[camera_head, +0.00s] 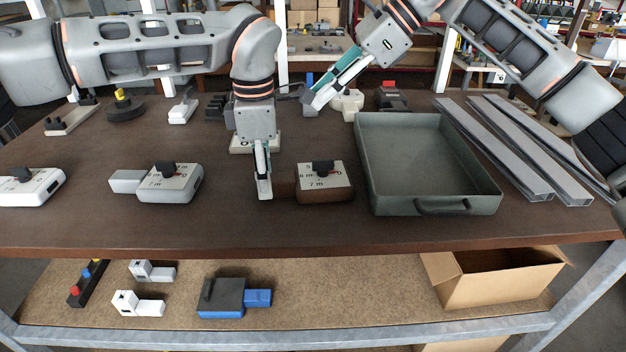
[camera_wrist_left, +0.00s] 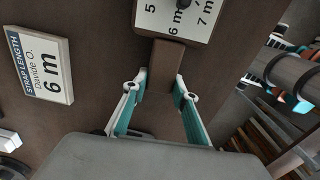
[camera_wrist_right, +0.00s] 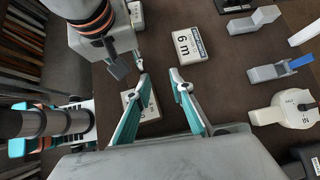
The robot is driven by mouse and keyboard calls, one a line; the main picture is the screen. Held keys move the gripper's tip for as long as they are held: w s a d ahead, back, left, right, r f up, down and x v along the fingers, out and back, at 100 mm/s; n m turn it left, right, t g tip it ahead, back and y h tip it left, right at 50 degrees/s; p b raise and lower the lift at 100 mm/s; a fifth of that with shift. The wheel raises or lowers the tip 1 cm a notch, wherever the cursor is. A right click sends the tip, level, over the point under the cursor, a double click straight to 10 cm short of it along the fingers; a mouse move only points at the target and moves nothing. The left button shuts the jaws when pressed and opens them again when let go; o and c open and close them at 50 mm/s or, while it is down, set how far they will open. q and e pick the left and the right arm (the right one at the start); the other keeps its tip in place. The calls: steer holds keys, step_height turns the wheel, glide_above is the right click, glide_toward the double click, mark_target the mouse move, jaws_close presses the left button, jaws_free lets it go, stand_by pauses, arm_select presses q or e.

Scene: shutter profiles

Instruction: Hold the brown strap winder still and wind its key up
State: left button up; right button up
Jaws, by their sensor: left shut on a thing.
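The brown strap winder (camera_head: 324,196) lies on the table with its pale dial face up, marked in metres. Its dark key (camera_head: 322,168) stands on the face. My left gripper (camera_head: 264,188) points down and is shut on the winder's narrow brown end block (camera_wrist_left: 166,68), at the left side of the body. In the left wrist view the dial face (camera_wrist_left: 172,18) shows at the top. My right gripper (camera_wrist_right: 160,82) is open and empty. In the head view it (camera_head: 312,100) is above the table, behind the winder and away from the key.
A label card reading 6 m (camera_wrist_left: 42,65) stands behind my left gripper. A grey-green tray (camera_head: 480,203) is just right of the winder, with metal profiles (camera_head: 510,150) beyond it. A grey winder (camera_head: 170,186) and a white winder (camera_head: 30,188) lie to the left.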

mark_target(322, 160)
steer(key=s+h, duration=0.1)
steer(key=s, duration=0.1)
steer(key=s+f+g+h, duration=0.1)
steer(key=s+h, duration=0.1)
steer(key=s+f+n+h, duration=0.1)
steer(key=s+h, duration=0.1)
steer(key=shift+s+a+f, duration=0.1)
steer(key=shift+s+a, duration=0.05)
steer(key=shift+s+f, duration=0.1)
steer(key=shift+f, duration=3.9)
jaws_close()
steer(key=shift+n+g, duration=0.7)
steer(key=shift+n, duration=1.1)
steer(key=shift+n+g+h, duration=0.4)
steer(key=shift+n, duration=0.9)
